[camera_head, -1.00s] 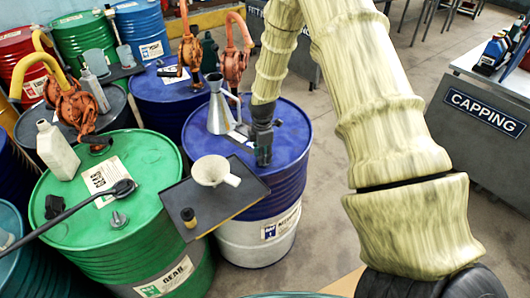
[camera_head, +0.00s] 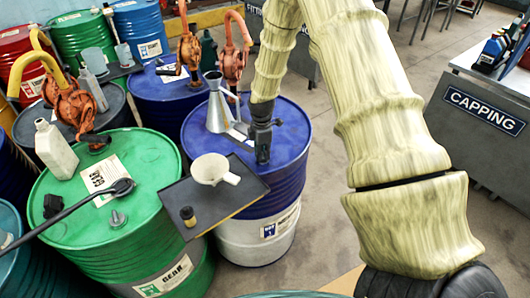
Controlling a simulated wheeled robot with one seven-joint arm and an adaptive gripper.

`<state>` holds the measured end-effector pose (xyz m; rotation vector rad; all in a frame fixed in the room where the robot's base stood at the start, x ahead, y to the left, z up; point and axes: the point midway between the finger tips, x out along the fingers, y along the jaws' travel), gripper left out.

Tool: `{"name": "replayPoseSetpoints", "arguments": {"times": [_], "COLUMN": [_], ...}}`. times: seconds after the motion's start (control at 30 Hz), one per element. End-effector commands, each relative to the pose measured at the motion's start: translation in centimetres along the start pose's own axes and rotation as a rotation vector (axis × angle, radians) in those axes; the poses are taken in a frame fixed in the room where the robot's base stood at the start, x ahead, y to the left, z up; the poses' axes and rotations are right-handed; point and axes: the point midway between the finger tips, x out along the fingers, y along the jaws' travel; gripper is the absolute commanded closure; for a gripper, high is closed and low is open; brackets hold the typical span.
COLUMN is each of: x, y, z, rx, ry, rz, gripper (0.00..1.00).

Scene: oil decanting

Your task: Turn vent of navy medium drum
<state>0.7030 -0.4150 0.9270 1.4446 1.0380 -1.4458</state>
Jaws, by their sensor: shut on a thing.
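The navy drum (camera_head: 290,183) with a white lower half stands in the middle of the view. The fingers are close together, shut on a small fitting there, taken to be the vent. The fitting itself is hidden by the fingers. A small dark cap (camera_head: 278,122) shows on the lid just right of the gripper.
A metal funnel can (camera_head: 218,108) stands left of the gripper. A green drum (camera_head: 150,235) is at left. Open floor lies right.

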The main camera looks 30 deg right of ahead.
Motion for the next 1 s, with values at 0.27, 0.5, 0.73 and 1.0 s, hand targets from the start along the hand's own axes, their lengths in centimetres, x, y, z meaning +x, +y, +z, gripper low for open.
{"name": "replayPoseSetpoints", "arguments": {"times": [0.27,0.5,0.73,1.0], "x": [-0.03,-0.06,-0.14,-0.20], "y": [0.41,0.54,0.65,0.78], "z": [-0.42,-0.37,-0.26,-0.07], "rx": [0.213,0.443,0.663,0.920], "ry": [0.004,0.005,0.006,0.007], "rz": [0.006,0.007,0.007,0.007], "gripper": [1.00,1.00,1.00,1.00]}}
